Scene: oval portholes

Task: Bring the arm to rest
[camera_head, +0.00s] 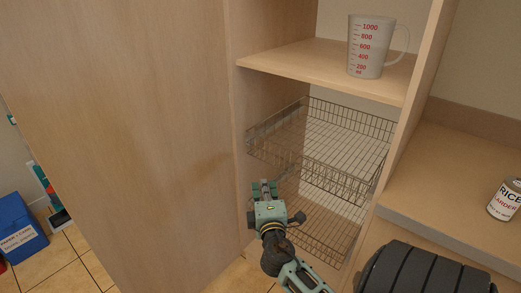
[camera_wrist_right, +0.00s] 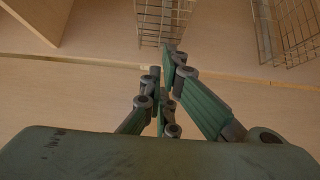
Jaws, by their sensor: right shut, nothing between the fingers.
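My right gripper (camera_head: 265,188) is in front of the open cabinet in the head view, at the left side of the wire baskets. In the right wrist view its fingers (camera_wrist_right: 165,65) are together and hold nothing. Wire bars show just beyond the fingertips in that view; I cannot tell whether they touch. My left gripper is not in view.
An upper wire basket (camera_head: 345,182) and a lower wire basket (camera_head: 325,225) sit in the cabinet. A measuring cup (camera_head: 367,52) stands on the shelf (camera_head: 310,62) above. A large wooden panel (camera_head: 130,120) fills the left. A can (camera_head: 504,200) stands on the right counter (camera_head: 450,185). A blue box (camera_head: 18,228) is at far left.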

